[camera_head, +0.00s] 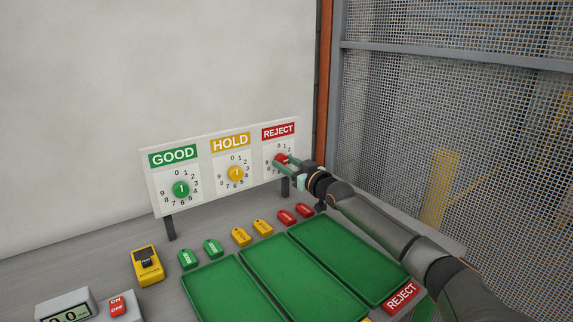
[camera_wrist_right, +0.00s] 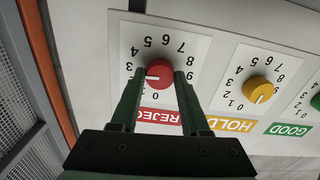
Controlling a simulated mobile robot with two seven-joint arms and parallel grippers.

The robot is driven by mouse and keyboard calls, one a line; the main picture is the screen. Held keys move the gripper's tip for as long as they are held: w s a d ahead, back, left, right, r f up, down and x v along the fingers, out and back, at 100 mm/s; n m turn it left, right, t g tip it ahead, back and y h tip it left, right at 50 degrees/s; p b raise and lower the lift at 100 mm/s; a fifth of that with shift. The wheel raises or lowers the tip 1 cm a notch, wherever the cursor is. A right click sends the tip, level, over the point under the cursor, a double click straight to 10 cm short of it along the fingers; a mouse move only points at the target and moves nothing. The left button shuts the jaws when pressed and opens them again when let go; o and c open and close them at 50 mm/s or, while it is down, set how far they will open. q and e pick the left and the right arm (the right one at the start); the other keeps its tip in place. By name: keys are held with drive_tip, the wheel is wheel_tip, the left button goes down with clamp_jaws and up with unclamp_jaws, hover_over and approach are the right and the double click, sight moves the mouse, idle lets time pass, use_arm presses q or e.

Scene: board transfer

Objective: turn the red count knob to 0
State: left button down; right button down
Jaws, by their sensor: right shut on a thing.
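The red count knob (camera_head: 281,159) is on the REJECT dial at the right end of the white panel. It also shows in the right wrist view (camera_wrist_right: 159,74), where the dial appears upside down. My right gripper (camera_head: 285,161) is shut on the red knob, one finger on each side. In the right wrist view the knob's white mark points left, to the side of the 2 and 3; a finger hides part of the scale there, so the exact number is unclear. My left gripper is not in view.
The HOLD dial has a yellow knob (camera_head: 236,173) and the GOOD dial a green knob (camera_head: 181,189). Coloured tags and green trays (camera_head: 224,291) lie on the bench below. A yellow device (camera_head: 147,265) stands at the left. A mesh fence (camera_head: 450,130) is at the right.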

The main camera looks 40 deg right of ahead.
drive_tip(key=shift+n, duration=1.1)
drive_tip(key=n+p, duration=0.1)
drive_tip(key=n, duration=0.1)
drive_tip(key=shift+n, duration=0.4)
drive_tip(key=n+p, duration=0.1)
drive_tip(key=n, duration=0.7)
drive_tip(key=shift+p, duration=0.35)
drive_tip(key=shift+n, duration=2.1)
drive_tip(key=shift+c, duration=1.9)
unclamp_jaws()
